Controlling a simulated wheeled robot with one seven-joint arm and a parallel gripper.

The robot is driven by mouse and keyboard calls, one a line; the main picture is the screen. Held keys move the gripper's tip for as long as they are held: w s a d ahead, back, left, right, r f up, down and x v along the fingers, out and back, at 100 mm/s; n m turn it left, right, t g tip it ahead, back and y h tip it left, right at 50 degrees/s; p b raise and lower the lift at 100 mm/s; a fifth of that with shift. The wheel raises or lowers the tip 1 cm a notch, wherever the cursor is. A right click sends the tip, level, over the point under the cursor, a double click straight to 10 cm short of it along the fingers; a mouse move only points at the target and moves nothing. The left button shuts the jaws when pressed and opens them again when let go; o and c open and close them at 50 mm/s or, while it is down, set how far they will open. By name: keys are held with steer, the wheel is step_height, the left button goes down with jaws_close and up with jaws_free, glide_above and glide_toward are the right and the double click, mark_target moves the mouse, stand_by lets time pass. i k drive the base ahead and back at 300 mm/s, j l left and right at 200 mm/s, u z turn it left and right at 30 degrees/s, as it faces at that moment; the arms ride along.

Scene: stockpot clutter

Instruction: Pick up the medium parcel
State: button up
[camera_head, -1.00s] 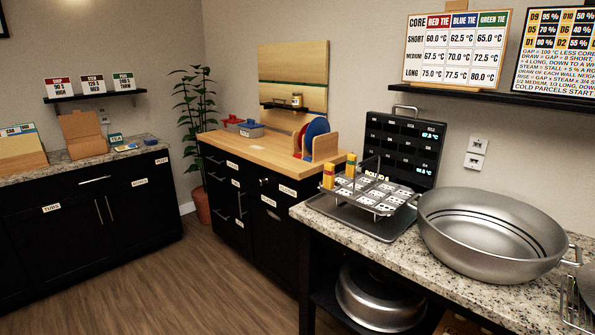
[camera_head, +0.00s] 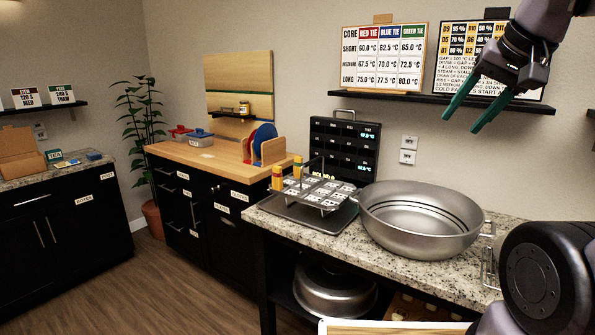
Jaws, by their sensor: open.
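My gripper (camera_head: 461,123) shows at the upper right with two long green fingers. They are apart, with nothing between them, and point down and left in front of the wall charts. Two small yellow upright pieces with darker bands, a front one (camera_head: 277,179) and a rear one (camera_head: 297,168), stand at the left end of a metal rack (camera_head: 322,194). I cannot tell whether either is the medium parcel; no label for it is readable. My gripper is well above and to the right of the rack in the picture.
A large steel pot (camera_head: 420,222) stands on the granite counter (camera_head: 340,236), right of the rack. A black display panel (camera_head: 345,148) stands behind the rack. A black shelf (camera_head: 450,99) carries the charts. A wooden-topped cabinet (camera_head: 215,158) is further left, with open floor before it.

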mark_target(277, 176)
steer(key=i+j+z, duration=0.25)
steer(key=j, duration=0.8)
steer(key=j+z, duration=0.25)
steer(key=j, duration=0.75)
steer(key=j+z, duration=0.25)
steer(key=j, duration=0.8)
steer(key=k+j+z, duration=0.25)
steer(key=j, duration=0.8)
steer(key=i, duration=0.05)
